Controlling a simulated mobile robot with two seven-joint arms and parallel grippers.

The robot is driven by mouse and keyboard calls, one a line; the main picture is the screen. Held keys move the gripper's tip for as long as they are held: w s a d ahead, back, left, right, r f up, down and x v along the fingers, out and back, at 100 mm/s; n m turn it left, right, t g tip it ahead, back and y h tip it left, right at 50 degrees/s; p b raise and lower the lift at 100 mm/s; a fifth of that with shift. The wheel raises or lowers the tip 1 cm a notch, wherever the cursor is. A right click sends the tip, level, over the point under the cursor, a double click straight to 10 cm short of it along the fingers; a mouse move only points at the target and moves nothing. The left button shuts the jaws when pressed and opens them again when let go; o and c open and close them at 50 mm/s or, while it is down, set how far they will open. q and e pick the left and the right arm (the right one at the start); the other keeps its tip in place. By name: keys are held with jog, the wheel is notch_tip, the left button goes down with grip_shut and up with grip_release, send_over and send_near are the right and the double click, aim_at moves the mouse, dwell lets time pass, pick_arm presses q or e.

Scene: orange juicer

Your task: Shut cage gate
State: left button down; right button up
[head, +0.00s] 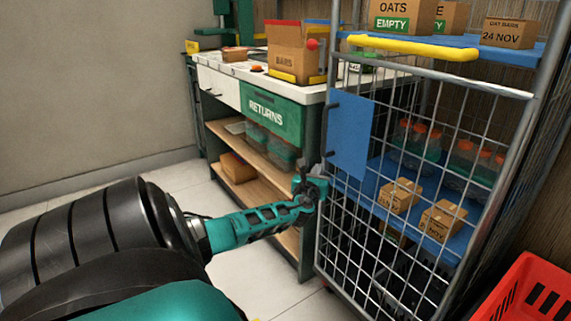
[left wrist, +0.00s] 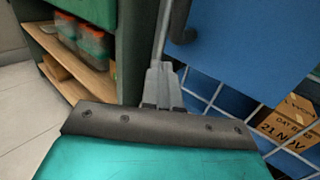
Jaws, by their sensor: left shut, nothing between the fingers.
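The roll cage gate (head: 435,160) is a grey wire mesh panel with a blue plate (head: 348,137) on its left part. It stands across the front of the cage; I cannot tell whether its edge meets the frame. My left gripper (head: 314,190) is shut and empty at the gate's left edge, below the plate. In the left wrist view the closed fingers (left wrist: 164,86) lie by a thin grey upright bar (left wrist: 162,38), with the blue plate (left wrist: 240,50) and a dark hook (left wrist: 186,25) to the right. Contact is unclear. My right gripper is not in view.
Small cartons (head: 400,195) and orange-capped bottles sit on blue shelves inside the cage. A yellow bar (head: 413,47) runs along the top. A bench with a green RETURNS drawer (head: 272,108) stands behind on the left. A red crate (head: 530,295) is at lower right.

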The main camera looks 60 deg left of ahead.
pick_arm(q)
jog(key=s+p, duration=0.2)
jog(key=s, duration=0.7)
jog(key=shift+s+d+p, duration=0.3)
jog(key=shift+s+p, duration=0.05)
jog(key=shift+s, duration=0.05)
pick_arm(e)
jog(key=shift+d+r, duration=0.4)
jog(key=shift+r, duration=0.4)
pick_arm(q)
jog(key=shift+f, duration=0.1)
